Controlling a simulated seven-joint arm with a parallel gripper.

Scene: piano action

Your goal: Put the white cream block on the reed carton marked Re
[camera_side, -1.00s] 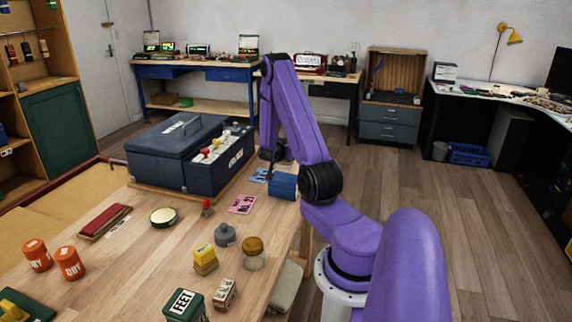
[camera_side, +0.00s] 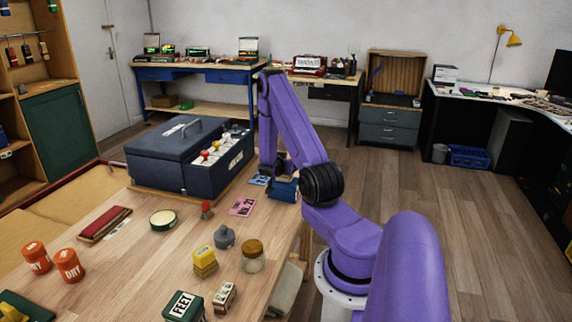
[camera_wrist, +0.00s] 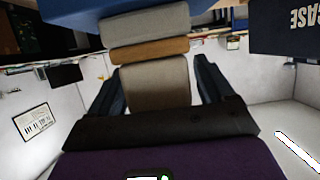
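I cannot make out the white cream block for certain. In the wrist view a shaded grey-beige piece (camera_wrist: 155,82) shows between the two dark fingers of my gripper (camera_wrist: 158,85), with a brown band and a second beige piece above it. The fingers stand apart, but whether they touch the piece is unclear. In the side view my forearm hides the fingertips, near a blue block (camera_side: 284,190) at the table's right edge. A small pale carton with dark lettering (camera_side: 225,297) stands at the table's front; its marking is too small to read surely.
A large dark blue case (camera_side: 185,155) stands at the back of the table (camera_side: 130,262). A green FEET box (camera_side: 184,306), yellow blocks (camera_side: 204,262), a grey weight (camera_side: 224,237), a jar (camera_side: 252,258) and orange DRY tubs (camera_side: 68,264) stand in front. The table's middle is mostly clear.

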